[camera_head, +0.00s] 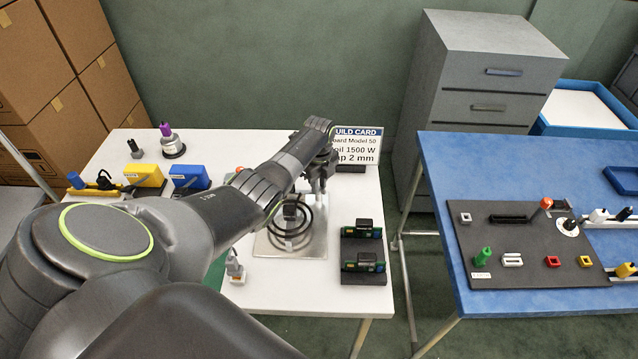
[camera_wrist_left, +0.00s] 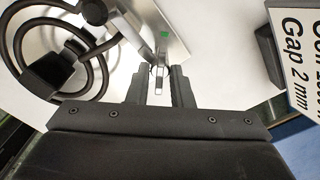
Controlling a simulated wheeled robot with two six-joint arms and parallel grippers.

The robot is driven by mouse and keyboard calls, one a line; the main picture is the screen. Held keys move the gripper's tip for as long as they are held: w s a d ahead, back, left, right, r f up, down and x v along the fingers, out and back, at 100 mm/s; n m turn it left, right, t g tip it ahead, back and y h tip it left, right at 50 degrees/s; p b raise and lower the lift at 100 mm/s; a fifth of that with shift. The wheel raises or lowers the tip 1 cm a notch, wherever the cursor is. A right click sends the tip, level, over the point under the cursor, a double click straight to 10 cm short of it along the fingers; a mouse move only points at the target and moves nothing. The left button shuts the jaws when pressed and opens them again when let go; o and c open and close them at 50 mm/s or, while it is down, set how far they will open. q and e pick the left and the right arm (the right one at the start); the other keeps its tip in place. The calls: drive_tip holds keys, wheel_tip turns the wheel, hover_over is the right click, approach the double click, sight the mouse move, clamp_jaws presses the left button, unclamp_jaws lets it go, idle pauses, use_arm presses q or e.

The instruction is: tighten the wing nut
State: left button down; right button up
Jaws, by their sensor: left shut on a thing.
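My left gripper (camera_head: 318,183) reaches over the white table to the back right part of a metal plate (camera_head: 262,246) that carries a black spiral coil (camera_head: 291,222). In the left wrist view my left gripper (camera_wrist_left: 158,80) is shut on a small grey metal piece, apparently the wing nut (camera_wrist_left: 158,83), at the plate's edge by a green mark (camera_wrist_left: 165,35). The fingers hide much of the nut, so its seating cannot be told. The coil (camera_wrist_left: 18,40) and its black block (camera_wrist_left: 58,70) lie left of the fingers. My right gripper is not in view.
A build card (camera_head: 358,147) reading "1500 W" and "2 mm" stands behind the gripper. Two dark modules (camera_head: 363,262) lie right of the plate. Yellow (camera_head: 145,175) and blue (camera_head: 189,178) boxes stand left. A blue table (camera_head: 500,165) is across a gap.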

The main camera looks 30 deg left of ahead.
use_arm(q)
drive_tip(key=shift+w+r+m, duration=0.1)
drive_tip(key=shift+r+m, duration=0.05)
drive_tip(key=shift+m, duration=0.85)
drive_tip(key=c, duration=1.3)
unclamp_jaws()
drive_tip(key=shift+r, duration=0.6)
wheel_tip(320, 180, up, 16)
drive_tip(key=b, duration=0.2)
